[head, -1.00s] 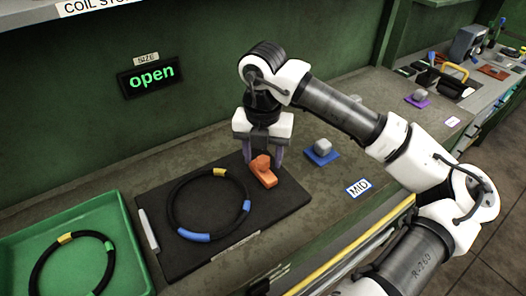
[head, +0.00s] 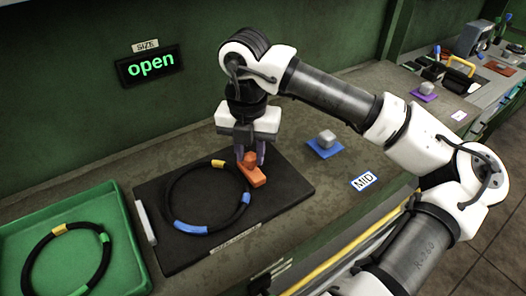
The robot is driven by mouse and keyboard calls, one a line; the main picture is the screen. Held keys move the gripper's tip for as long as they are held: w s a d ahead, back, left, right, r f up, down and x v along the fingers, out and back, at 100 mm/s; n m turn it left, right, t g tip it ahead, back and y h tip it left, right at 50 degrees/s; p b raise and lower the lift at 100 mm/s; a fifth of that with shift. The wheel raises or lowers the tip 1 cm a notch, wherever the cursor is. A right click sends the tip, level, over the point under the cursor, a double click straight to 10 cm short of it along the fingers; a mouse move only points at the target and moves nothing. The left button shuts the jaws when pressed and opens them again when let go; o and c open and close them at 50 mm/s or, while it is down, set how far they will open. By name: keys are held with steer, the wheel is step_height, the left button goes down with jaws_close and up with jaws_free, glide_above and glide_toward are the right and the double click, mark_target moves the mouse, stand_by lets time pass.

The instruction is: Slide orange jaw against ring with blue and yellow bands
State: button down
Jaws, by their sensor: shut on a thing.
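The orange jaw (head: 256,178) sits on the black board (head: 285,194) near its right side. My gripper (head: 250,160) is over it, pointing down, and its fingers are shut on the jaw's raised knob. The ring with blue and yellow bands (head: 172,190) lies flat on the board, to the left of the jaw. Its blue bands are at the lower left and right, its yellow band at the top. The jaw's left side is at the ring's upper right edge; I cannot tell whether they touch. A white bar (head: 146,222) stands at the board's left edge.
A green tray (head: 128,262) at the left holds another ring (head: 33,262) with yellow and green bands. A grey knob on a blue base (head: 324,146) and a MID label (head: 363,182) are on the bench at right. A display (head: 150,66) reads "open".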

steer(key=shift+s+a, duration=0.6)
steer(key=shift+a, duration=0.3)
steer(key=c, duration=1.1)
jaws_free()
step_height(320, 180, up, 14)
steer(key=b, duration=0.3)
steer(key=shift+f, duration=0.1)
